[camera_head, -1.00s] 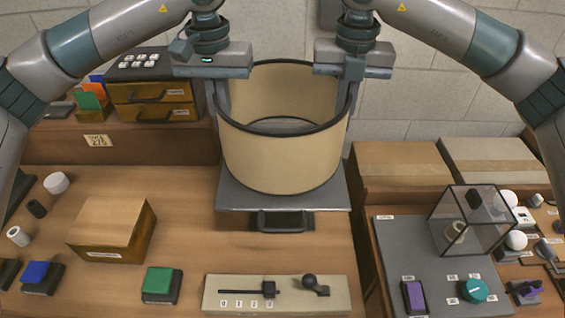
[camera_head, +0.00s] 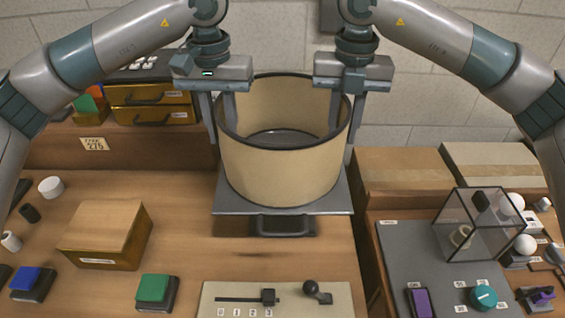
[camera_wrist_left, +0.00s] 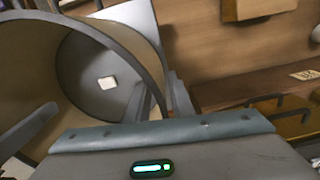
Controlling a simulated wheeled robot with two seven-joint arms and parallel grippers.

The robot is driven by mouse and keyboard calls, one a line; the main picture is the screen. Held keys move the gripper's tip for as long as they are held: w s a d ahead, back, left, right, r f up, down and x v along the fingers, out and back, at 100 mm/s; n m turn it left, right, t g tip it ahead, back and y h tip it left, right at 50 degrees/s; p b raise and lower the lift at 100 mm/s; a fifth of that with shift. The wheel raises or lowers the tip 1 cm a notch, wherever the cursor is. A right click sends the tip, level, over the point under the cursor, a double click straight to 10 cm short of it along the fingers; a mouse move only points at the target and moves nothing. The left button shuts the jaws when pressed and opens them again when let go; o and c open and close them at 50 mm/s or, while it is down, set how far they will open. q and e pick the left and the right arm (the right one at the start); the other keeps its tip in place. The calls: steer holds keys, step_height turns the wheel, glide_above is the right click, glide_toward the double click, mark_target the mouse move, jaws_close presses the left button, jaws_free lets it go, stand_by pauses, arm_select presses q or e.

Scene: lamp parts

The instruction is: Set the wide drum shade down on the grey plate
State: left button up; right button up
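The wide drum shade (camera_head: 280,172), tan with dark rims, stands upright on the grey plate (camera_head: 338,203), its lower rim appearing to rest there. My left gripper (camera_head: 220,135) is open astride the shade's left wall, one finger inside and one outside. In the left wrist view, the shade's rim (camera_wrist_left: 140,62) passes between the spread fingers, and the plate (camera_wrist_left: 130,14) shows beyond the wall. My right gripper (camera_head: 342,140) is open astride the right wall in the same way. The far part of the lower rim is hidden.
A cardboard-topped box (camera_head: 105,230) stands left, with green (camera_head: 154,290) and blue (camera_head: 32,282) buttons in front. A slider panel (camera_head: 277,300) lies at the front. A clear case (camera_head: 480,225) stands on the right-hand panel. Drawers (camera_head: 150,105) stand behind left.

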arm_select(q)
steer(key=shift+r, duration=0.1)
step_height(320, 180, up, 12)
steer(key=shift+f, duration=0.1)
stand_by(0.4)
arm_select(e)
steer(key=shift+r, duration=0.1)
step_height(320, 180, up, 12)
steer(key=shift+f, duration=0.1)
stand_by(0.8)
stand_by(0.3)
